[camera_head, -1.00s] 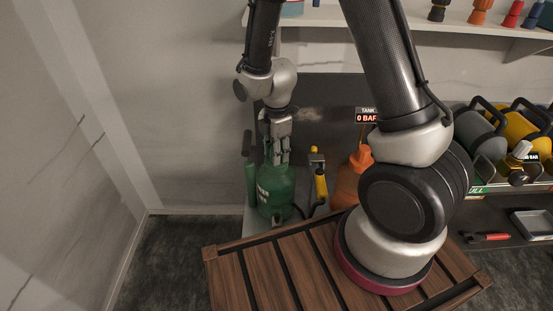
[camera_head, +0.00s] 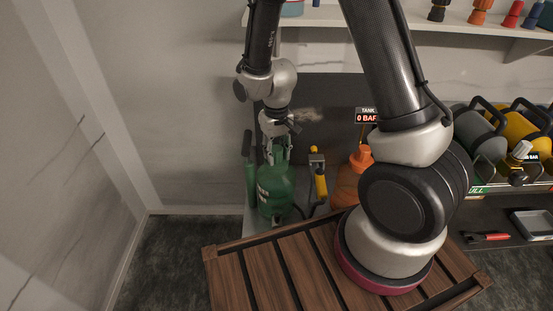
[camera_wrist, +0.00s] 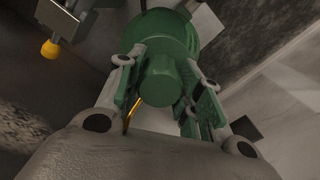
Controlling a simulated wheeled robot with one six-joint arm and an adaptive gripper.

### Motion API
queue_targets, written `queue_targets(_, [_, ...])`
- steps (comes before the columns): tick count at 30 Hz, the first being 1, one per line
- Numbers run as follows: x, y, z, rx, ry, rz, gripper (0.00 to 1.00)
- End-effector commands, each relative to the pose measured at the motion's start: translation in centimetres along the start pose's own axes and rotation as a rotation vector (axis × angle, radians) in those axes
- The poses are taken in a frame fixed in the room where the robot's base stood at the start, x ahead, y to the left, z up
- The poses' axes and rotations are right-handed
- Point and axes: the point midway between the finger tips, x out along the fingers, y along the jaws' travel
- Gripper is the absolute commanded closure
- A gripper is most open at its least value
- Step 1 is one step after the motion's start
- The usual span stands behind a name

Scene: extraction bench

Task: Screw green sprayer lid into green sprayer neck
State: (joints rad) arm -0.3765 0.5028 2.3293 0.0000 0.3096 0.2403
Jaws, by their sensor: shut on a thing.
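The green sprayer (camera_head: 276,190) stands upright on the bench behind the wooden slatted top, with white lettering on its side. My gripper (camera_head: 279,154) points down from above at the sprayer's top. In the wrist view its two fingers (camera_wrist: 162,88) are shut on the green sprayer lid (camera_wrist: 161,82), one on each side. The green sprayer body (camera_wrist: 158,33) shows behind the lid in that view. The lid appears in line with the neck. The neck and thread are hidden, so I cannot tell how far the lid sits in.
Grey and yellow tanks (camera_head: 483,133) stand at right. The wall is close on the left.

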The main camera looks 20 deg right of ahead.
Motion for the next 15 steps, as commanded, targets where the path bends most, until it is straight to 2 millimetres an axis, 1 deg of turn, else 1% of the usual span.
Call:
queue_targets(3, [0.01, 0.0, -0.03, 0.22, 0.001, 0.0, 0.93])
queue_targets(9, [0.03, 0.0, -0.03, 0.593, 0.001, 0.0, 0.93])
queue_targets(12, [0.04, 0.0, -0.03, 0.722, 0.001, 0.0, 0.93])
queue_targets(15, [0.04, 0.0, -0.03, 0.78, 0.001, 0.0, 0.93])
